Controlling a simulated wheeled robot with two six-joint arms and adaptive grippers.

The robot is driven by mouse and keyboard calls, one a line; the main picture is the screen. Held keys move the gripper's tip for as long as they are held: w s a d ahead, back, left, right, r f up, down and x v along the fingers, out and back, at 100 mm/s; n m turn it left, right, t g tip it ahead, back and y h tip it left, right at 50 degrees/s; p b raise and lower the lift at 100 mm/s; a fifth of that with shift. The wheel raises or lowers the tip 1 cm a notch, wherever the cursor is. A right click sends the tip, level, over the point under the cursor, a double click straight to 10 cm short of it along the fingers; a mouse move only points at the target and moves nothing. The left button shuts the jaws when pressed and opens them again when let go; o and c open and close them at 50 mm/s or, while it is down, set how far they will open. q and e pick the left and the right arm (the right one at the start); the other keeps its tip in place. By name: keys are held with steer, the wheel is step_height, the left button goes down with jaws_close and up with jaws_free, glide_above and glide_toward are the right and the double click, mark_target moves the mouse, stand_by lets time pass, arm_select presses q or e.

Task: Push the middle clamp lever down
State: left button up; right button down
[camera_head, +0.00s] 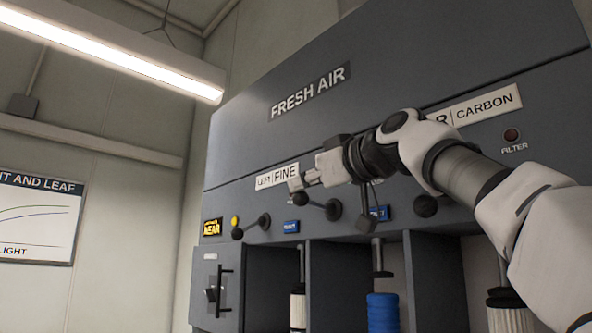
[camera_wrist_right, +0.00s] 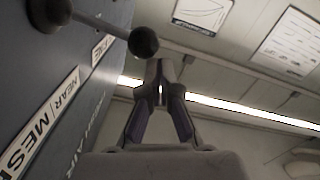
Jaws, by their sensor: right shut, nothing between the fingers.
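The middle clamp lever (camera_head: 333,209) is on the grey cabinet front, with a round pivot and a short rod running left to a dark ball knob. The rod and ball also show in the wrist view, where the ball (camera_wrist_right: 143,42) is by the fingertips. My right gripper (camera_head: 293,184) is shut and empty, just above the ball in the head view; its closed fingers (camera_wrist_right: 160,88) point at the ball's side. I cannot tell whether they touch. The arm hides part of the panel above the lever. My left gripper is not in view.
Below are open bays with a blue filter (camera_head: 382,312) and white filters. A black handle (camera_head: 217,292) sticks out at lower left. Free air lies left of the cabinet.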

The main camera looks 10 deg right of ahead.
steer(key=shift+w+d+f+n+b, duration=0.1)
steer(key=shift+d+f+n+b, duration=0.35)
steer(key=shift+d+f, duration=0.3)
steer(key=shift+w+d+f, duration=0.1)
steer(key=shift+w, duration=0.05)
steer(key=shift+n, duration=0.25)
steer(key=shift+a, duration=0.65)
steer(key=shift+d, duration=0.35)
steer(key=shift+a, duration=0.15)
